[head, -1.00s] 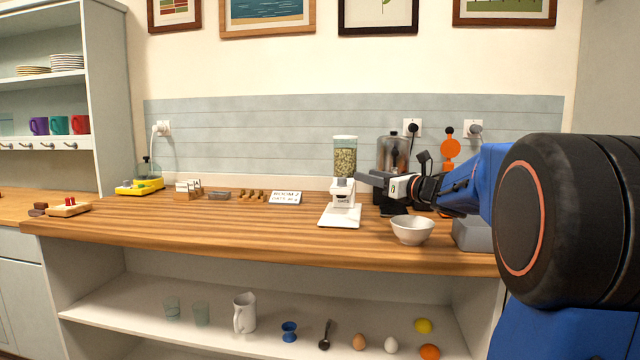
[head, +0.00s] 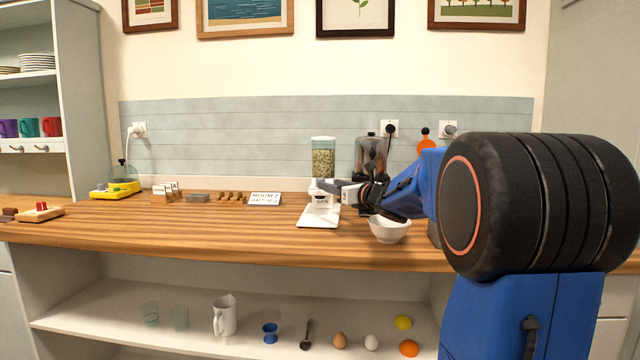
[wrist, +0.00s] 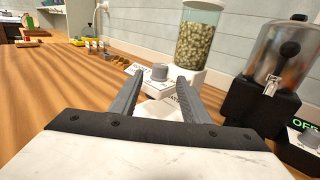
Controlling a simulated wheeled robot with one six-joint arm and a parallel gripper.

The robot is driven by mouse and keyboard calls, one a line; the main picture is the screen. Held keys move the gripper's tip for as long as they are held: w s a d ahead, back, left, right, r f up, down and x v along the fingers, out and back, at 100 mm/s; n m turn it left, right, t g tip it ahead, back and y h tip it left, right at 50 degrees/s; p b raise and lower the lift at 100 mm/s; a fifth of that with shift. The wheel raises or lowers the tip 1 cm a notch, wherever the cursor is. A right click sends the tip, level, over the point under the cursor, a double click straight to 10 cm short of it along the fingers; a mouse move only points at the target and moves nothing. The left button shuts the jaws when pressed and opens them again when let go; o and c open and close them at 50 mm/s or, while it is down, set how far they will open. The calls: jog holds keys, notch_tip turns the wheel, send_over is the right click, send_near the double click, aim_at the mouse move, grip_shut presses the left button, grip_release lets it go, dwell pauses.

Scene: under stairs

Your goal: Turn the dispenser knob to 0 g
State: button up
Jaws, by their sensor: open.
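The dispenser (head: 323,160) stands on the wooden counter, with a clear hopper of greenish pellets above a white body and base plate. It also shows in the wrist view (wrist: 196,42). Its grey round knob (wrist: 160,72) faces me on the front of the white body, above a label too small to read. In the wrist view my gripper (wrist: 158,84) is open, one finger on either side of the knob. I cannot tell whether the fingers touch it. The knob's pointer setting is not legible.
A white bowl (head: 389,230) sits on the counter below my arm. A small sign (head: 264,199) and wooden pieces (head: 232,196) are to the left.

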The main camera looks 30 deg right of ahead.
jog(key=w, duration=0.5)
jog(key=w+a, duration=0.1)
jog(key=w, duration=0.1)
jog(key=shift+w, duration=0.15)
jog(key=c, duration=1.1)
